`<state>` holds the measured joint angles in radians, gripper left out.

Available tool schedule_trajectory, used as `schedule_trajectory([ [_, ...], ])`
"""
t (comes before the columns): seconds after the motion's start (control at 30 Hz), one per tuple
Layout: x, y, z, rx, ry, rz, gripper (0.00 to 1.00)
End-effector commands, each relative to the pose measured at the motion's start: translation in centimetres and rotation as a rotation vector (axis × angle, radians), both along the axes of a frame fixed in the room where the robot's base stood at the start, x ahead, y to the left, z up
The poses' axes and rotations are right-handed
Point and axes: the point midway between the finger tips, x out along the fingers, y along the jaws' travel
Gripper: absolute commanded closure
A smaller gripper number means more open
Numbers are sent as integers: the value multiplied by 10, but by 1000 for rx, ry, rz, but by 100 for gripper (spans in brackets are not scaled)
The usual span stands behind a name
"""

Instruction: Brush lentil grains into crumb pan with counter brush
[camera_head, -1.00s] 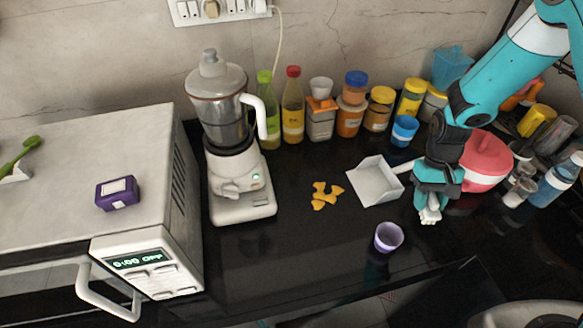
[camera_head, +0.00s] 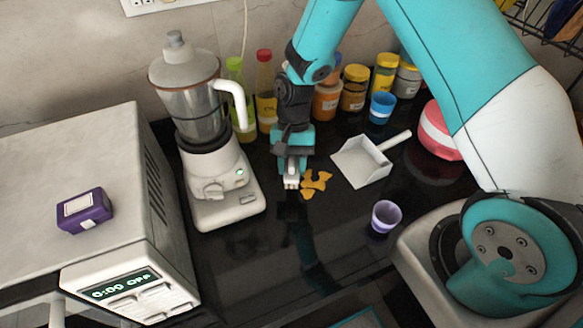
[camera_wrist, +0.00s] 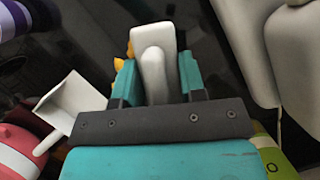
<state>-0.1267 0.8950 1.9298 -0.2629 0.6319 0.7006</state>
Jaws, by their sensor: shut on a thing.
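My gripper (camera_head: 291,168) is shut on the white counter brush (camera_wrist: 153,62), which points away between the fingers in the wrist view. In the head view only the brush's pale end (camera_head: 291,182) shows below the fingers. The orange lentil grains (camera_head: 316,184) lie in a small group on the dark counter, just right of the brush. Part of them shows left of the brush in the wrist view (camera_wrist: 119,64). The white crumb pan (camera_head: 361,170) lies right of the grains, its handle toward the back right. I cannot tell whether the brush touches the counter.
The mixer grinder (camera_head: 205,160) stands close left of my gripper. A purple cup (camera_head: 384,217) stands front right of the grains. Bottles (camera_head: 265,95) and jars (camera_head: 354,88) line the wall, with a blue cup (camera_head: 381,108) before them. The counter in front is clear.

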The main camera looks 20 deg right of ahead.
Motion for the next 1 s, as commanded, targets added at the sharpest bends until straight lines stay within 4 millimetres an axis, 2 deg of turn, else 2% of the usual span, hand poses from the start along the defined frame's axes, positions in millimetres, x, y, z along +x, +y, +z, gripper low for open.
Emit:
schedule_trajectory([
  [0.43, -1, -1, 1, 1, 5, -11, 91],
  [0.8, -1, -1, -40, 1, 5, -12, 91],
  [1.0, -1, -1, -54, 1, 3, -13, 91],
])
